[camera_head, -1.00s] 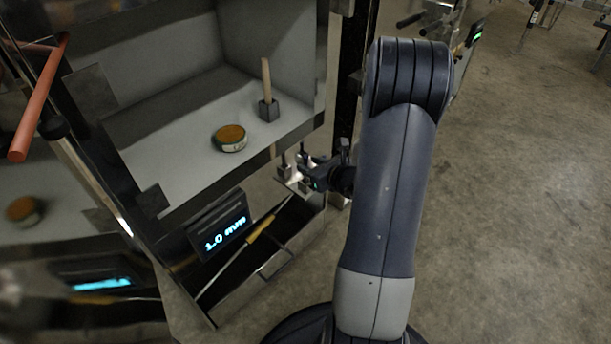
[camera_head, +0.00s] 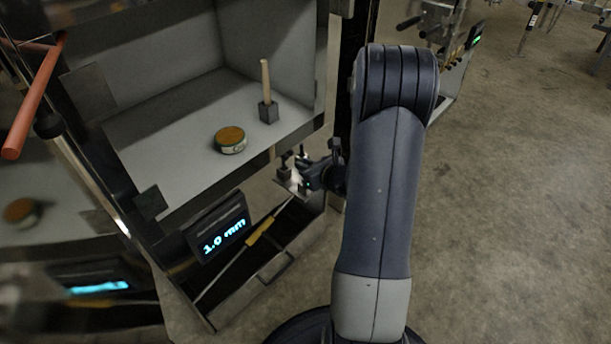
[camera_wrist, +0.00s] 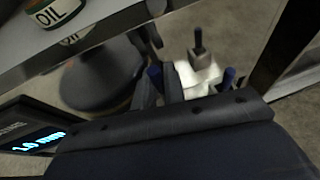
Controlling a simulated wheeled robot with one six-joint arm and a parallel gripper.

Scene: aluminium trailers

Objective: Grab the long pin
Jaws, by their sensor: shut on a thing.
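A small pale metal shelf (camera_head: 291,186) juts out at the right front corner of the cabinet, below its floor. Short dark upright pins stand at this shelf; one pin in a small block (camera_head: 284,172) is on its left side. In the wrist view this dark pin (camera_wrist: 198,42) stands upright in its block, beyond my jaws. My gripper (camera_head: 308,178) is at the right side of the shelf, low down. It is shut on a thin dark piece, which seems to be the long pin; the jaws hide most of it.
An oil tin (camera_head: 230,140) and a wooden-handled tool in a grey block (camera_head: 268,111) stand on the cabinet floor above.

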